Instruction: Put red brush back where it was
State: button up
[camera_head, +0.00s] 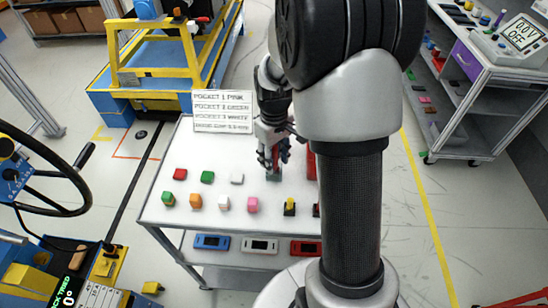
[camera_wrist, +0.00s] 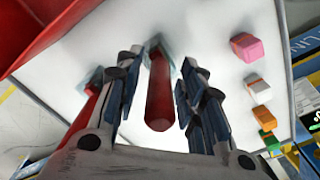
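The red brush (camera_wrist: 159,95) is between the two fingers of my gripper (camera_wrist: 161,112) in the wrist view. Its red handle points toward the camera, and its pale grey-blue end is at the white table top. A narrow gap shows between the handle and each finger, so my gripper is open around it. In the head view my gripper (camera_head: 274,172) is low over the white table (camera_head: 180,215), and the brush is mostly hidden by the fingers. A second red handle-like thing (camera_wrist: 92,90) with a similar pale end is partly hidden behind the left finger.
A red bin (camera_wrist: 40,28) stands close by at the upper left of the wrist view; my arm partly hides it in the head view (camera_head: 311,162). Coloured blocks, including a pink one (camera_head: 253,204), sit on the table. A white sign (camera_head: 222,112) stands at its back edge.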

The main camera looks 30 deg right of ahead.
notch_tip(320, 180, up, 12)
jog(key=p, duration=0.3)
jog(key=shift+p, duration=0.3)
jog(key=s+a+r+t, duration=0.2)
jog(key=s+a+r, duration=0.5)
jog(key=s+r, duration=0.15)
jog(key=s+a+r+m+t, duration=0.1)
jog(key=s+a, duration=0.4)
jog(key=s, duration=0.6)
jog(key=shift+a+r+m+t, duration=0.2)
jog(key=shift+r+m+t, duration=0.1)
jog(key=shift+m+t, duration=0.4)
